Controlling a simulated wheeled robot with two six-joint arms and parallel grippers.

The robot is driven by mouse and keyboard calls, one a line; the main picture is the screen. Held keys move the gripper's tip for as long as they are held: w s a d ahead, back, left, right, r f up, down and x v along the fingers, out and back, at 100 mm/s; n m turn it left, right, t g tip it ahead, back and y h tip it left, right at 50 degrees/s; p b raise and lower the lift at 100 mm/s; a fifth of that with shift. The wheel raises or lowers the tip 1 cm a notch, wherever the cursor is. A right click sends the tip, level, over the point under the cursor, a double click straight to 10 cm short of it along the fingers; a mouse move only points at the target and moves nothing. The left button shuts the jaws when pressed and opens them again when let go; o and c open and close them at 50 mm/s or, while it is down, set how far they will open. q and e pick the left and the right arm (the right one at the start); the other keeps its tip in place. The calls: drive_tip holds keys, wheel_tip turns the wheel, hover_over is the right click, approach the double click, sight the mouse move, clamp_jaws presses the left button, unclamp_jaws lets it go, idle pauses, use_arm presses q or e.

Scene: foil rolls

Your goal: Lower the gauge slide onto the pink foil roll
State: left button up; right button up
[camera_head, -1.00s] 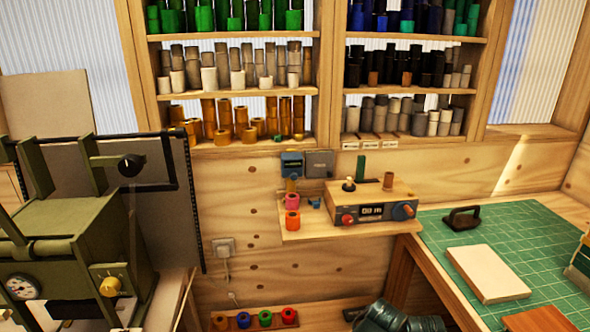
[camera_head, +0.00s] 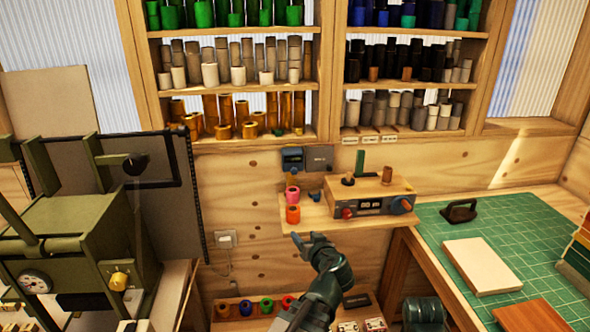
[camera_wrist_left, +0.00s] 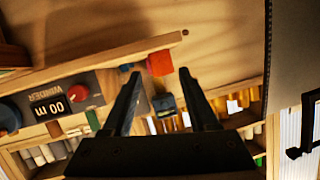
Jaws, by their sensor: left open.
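The pink foil roll (camera_head: 292,194) stands at the left end of the small wall shelf, behind an orange-red roll (camera_head: 293,214). A blue-grey gauge box (camera_head: 292,158) is on the wall above the pink roll, with a narrow tan part under it. I cannot clearly pick out the slide. My left gripper (camera_head: 308,238) is open and empty, below and in front of the shelf edge. In the left wrist view, the open fingers (camera_wrist_left: 160,76) point towards the orange-red roll (camera_wrist_left: 160,63) and the gauge box (camera_wrist_left: 165,105); the pink roll cannot be made out there. My right gripper is out of view.
The winder (camera_head: 370,196) stands on the shelf right of the rolls, with a small blue piece (camera_head: 315,197) between. A grey box (camera_head: 319,157) hangs beside the gauge box. A green machine (camera_head: 70,230) is at left, a cutting mat (camera_head: 470,235) at right.

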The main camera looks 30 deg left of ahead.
use_arm(q)
drive_tip(key=w+a+r+t+p, duration=0.1)
drive_tip(key=w+a+r+t, duration=0.25)
drive_tip(key=r, duration=0.45)
drive_tip(key=t, duration=0.1)
approach(295, 173)
drive_tip(key=x, duration=0.8)
drive_tip(key=shift+a, duration=0.1)
clamp_jaws()
idle(1.0)
